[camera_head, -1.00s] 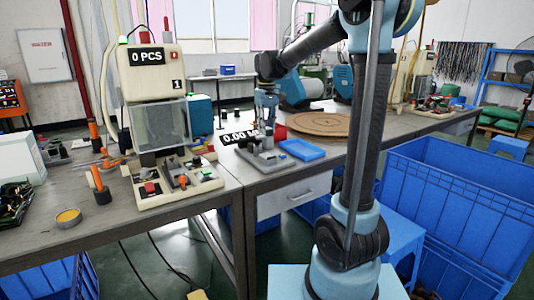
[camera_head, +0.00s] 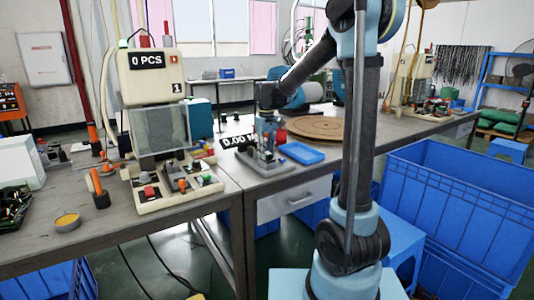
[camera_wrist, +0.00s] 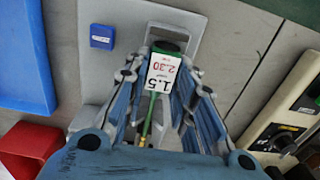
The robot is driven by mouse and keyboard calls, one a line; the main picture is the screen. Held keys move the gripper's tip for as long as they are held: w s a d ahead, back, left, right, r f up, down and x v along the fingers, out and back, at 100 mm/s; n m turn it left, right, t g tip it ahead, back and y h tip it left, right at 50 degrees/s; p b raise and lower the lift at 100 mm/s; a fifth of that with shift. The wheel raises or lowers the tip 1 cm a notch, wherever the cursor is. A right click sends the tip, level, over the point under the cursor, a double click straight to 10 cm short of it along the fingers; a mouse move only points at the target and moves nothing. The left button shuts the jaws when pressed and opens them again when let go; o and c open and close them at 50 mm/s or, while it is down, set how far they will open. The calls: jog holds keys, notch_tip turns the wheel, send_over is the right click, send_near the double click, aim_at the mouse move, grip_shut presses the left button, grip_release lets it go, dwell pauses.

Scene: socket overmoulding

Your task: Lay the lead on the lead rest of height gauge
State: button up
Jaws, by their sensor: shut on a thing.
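The height gauge (camera_head: 262,165) is a grey base on the right-hand bench, with a black "0.00" display (camera_head: 237,142) behind it. My gripper (camera_head: 268,148) is just over the gauge, pointing down. In the wrist view my gripper (camera_wrist: 163,80) is shut on the lead (camera_wrist: 147,129), whose thin green cable runs between the fingers. A white tag marked "1.5" and "2.30" (camera_wrist: 163,73) shows between the fingers, with a dark green end just beyond it. The grey gauge base (camera_wrist: 205,17) lies below. The lead rest is hidden or cannot be told apart, nor whether the lead touches it.
A blue tray (camera_head: 302,153) lies right of the gauge, and a red bin (camera_wrist: 28,146) shows in the wrist view. A round wooden board (camera_head: 315,128) lies behind. The moulding machine (camera_head: 155,100) stands on the left bench. Large blue crates (camera_head: 450,210) stand at the right.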

jog(key=o, duration=1)
jog(key=shift+f, duration=0.1)
jog(key=shift+o, duration=0.2)
notch_tip(320, 180, up, 12)
jog(key=s+d+f+m, duration=0.1)
jog(key=s+d+m, duration=0.1)
jog(key=s+d, duration=0.6)
jog(key=s+d+f+m, duration=0.1)
jog(key=s+d+f, duration=0.3)
jog(key=s+f, duration=0.2)
jog(key=s+d+f+m+t, duration=0.1)
jog(key=s+d+f+m, duration=0.1)
jog(key=s+d+f, duration=0.3)
jog(key=s+d+f+m+t, duration=0.1)
jog(key=s+d+f, duration=0.3)
jog(key=s+f, duration=0.4)
jog(key=s, duration=0.4)
jog(key=shift+s+d+f+m, duration=0.2)
jog(key=shift+s+d+m, duration=0.1)
jog(key=shift+d, duration=0.1)
